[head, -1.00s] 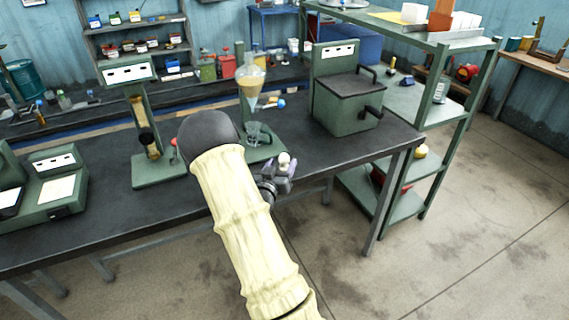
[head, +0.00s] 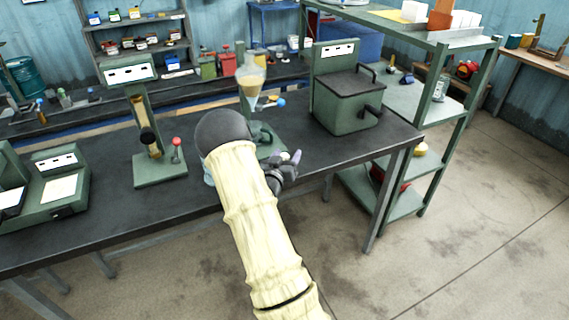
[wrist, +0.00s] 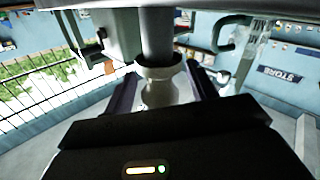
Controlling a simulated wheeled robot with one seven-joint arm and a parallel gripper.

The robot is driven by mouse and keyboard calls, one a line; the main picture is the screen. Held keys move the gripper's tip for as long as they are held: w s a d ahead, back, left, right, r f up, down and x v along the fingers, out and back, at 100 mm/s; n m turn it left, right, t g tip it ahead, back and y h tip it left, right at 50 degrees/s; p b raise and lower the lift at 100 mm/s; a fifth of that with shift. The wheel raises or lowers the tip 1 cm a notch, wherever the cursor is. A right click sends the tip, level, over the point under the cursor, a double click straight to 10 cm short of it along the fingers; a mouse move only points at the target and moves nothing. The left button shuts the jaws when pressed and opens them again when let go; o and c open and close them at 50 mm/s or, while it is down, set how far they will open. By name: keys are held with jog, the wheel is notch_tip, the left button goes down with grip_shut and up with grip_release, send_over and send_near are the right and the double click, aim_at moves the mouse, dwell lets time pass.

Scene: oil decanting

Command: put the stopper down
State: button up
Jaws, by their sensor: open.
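My gripper (head: 288,165) is over the front part of the dark bench, right of the glass funnel (head: 250,82), which holds amber liquid in its green stand. In the wrist view, the two purple fingers of my gripper (wrist: 163,95) stand apart. A pale, knob-shaped piece (wrist: 160,92), which looks like the stopper, is between them below a grey collar and shaft. I cannot tell whether it touches the fingers or what supports it. In the head view only a small pale patch shows at the gripper, and my arm hides part of the bench.
A green lidded box (head: 348,105) stands on the bench (head: 120,215) to the right. A green stand with a red knob (head: 175,142) is on the left. A green shelf rack (head: 455,120) adjoins the bench's right end. Some bench top is clear at the front left.

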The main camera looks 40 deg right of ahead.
jog(key=c, duration=1.2)
notch_tip(320, 180, up, 10)
jog(key=shift+r+b, duration=0.1)
jog(key=shift+b, duration=0.3)
dwell(0.4)
